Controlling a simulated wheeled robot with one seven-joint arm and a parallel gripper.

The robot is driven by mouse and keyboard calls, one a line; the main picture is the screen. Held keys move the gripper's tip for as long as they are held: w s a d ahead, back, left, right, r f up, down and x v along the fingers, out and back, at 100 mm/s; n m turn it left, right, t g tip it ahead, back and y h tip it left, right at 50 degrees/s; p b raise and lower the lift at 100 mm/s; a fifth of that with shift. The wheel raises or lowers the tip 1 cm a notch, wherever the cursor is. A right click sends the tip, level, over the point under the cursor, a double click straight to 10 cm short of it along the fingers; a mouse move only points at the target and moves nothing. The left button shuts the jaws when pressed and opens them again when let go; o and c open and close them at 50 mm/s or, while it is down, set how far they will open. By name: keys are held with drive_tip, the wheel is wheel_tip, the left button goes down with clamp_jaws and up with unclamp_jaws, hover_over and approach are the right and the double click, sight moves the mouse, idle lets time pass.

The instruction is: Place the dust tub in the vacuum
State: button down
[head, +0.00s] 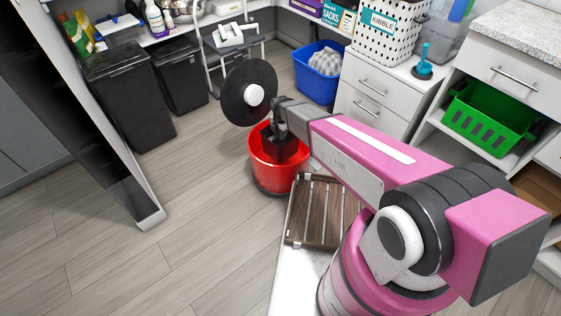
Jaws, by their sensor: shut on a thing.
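The vacuum (262,170) is a round red body, open at the top, standing on the floor left of the middle. A round black disc with a white knob (236,95), which looks like its raised lid, stands upright above its back left rim. My gripper (278,134) points down over the vacuum's opening and is shut on a dark block, apparently the dust tub (286,151). The tub is at least partly inside the red rim. Its lower part and any contact with the vacuum's inside are hidden.
A wooden slatted tray (326,213) lies close to the vacuum's front right. A blue bin (319,80) and white drawers (368,88) stand behind. Black bins (128,95) stand at back left. The floor (190,215) left and in front is clear.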

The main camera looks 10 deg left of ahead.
sight(280, 142)
wheel_tip(280, 142, down, 10)
idle(0.6)
drive_tip(key=shift+f, duration=0.15)
drive_tip(key=c, duration=0.9)
unclamp_jaws()
